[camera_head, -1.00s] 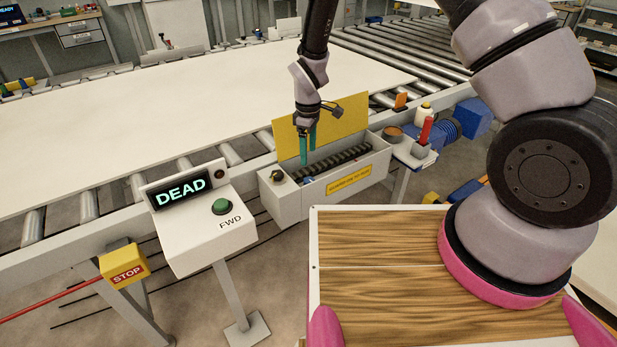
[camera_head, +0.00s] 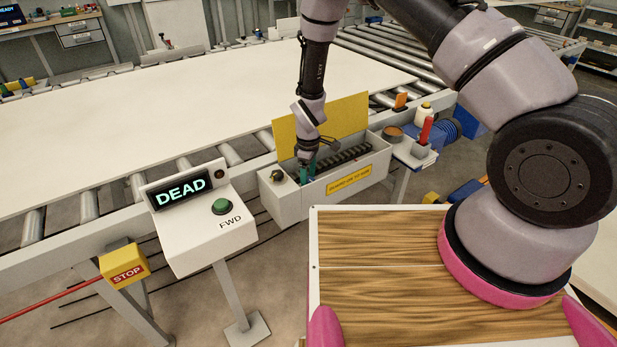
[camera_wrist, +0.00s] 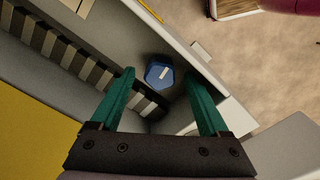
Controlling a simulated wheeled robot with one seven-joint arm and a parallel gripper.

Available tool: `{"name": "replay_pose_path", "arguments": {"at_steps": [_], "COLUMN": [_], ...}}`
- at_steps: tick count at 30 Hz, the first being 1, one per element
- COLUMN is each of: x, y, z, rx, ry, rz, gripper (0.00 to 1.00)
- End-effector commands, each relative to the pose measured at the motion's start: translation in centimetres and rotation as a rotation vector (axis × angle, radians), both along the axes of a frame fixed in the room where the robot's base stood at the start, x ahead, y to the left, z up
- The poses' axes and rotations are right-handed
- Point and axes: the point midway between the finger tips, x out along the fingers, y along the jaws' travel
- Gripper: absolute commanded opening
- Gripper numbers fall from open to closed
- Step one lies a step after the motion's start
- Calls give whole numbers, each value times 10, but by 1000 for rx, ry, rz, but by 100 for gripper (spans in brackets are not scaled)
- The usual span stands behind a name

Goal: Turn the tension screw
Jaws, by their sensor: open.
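The tension screw shows as a blue knob with a pale stripe (camera_wrist: 159,73) inside the open grey box (camera_head: 288,205). In the wrist view it lies between and beyond the two green fingertips. My gripper (camera_wrist: 163,80) is open around the line to the knob, and no contact shows. In the head view my gripper (camera_head: 308,172) points down into the left part of the box. The fingers hide most of the knob there.
A dark segmented chain or belt (camera_wrist: 60,50) runs along the box beside the knob. The raised yellow lid (camera_head: 345,118) stands behind the box. A black knob (camera_head: 278,175) sits on the box's left end. The "DEAD" panel (camera_head: 181,191) stands to the left.

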Motion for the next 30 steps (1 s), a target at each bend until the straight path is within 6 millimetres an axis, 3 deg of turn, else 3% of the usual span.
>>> {"name": "replay_pose_path", "arguments": {"at_steps": [1, 7, 19, 30], "x": [0, 0, 0, 1], "y": [0, 0, 0, -1], "z": [0, 0, 1, 1], "rx": [0, 0, -1, -1], "ry": [0, 0, 0, 0], "rz": [0, 0, -62, -346], "gripper": [79, 2, 0, 0]}}
